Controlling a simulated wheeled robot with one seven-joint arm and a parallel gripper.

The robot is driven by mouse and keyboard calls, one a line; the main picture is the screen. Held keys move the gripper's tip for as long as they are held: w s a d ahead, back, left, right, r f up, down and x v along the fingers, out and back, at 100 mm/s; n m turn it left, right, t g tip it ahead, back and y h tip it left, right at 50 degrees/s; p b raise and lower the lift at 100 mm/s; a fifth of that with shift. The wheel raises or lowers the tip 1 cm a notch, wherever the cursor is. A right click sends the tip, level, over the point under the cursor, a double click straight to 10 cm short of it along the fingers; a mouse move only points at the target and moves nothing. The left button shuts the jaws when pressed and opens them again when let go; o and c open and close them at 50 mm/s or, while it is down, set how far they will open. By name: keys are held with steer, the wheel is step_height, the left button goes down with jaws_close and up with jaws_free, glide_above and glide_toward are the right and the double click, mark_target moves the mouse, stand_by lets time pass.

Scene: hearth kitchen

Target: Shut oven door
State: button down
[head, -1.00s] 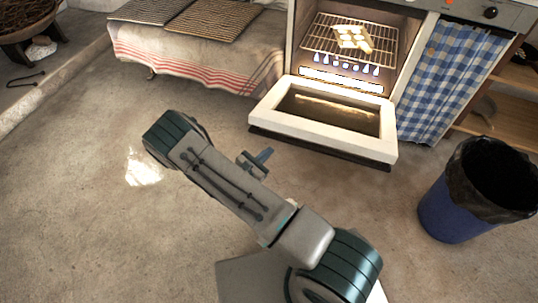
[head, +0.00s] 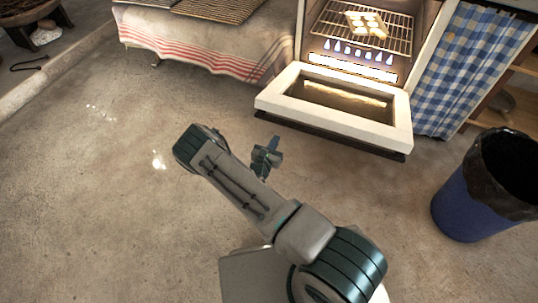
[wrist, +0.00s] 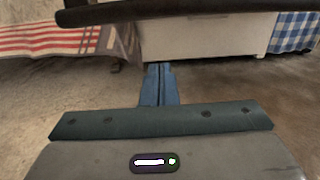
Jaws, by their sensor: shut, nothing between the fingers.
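The oven (head: 425,40) stands at the back right in the head view, with its interior lit. Its white-framed door (head: 335,120) is folded down wide open, with a glass pane in the middle. A dark bar crosses the top of that view.
A dark blue bin (head: 468,200) with a black liner stands at the right. A blue checked curtain (head: 465,70) hangs right of the oven. A striped cloth (head: 205,45) covers a low table at the left. The floor (head: 90,210) at the left is clear.

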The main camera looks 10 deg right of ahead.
steer(key=shift+w+d+r, duration=0.15)
steer(key=shift+w+r, duration=0.05)
steer(key=shift+r, duration=0.8)
steer(key=shift+w+d+r, duration=0.15)
steer(key=shift+w+r, duration=0.05)
steer(key=shift+r, duration=0.75)
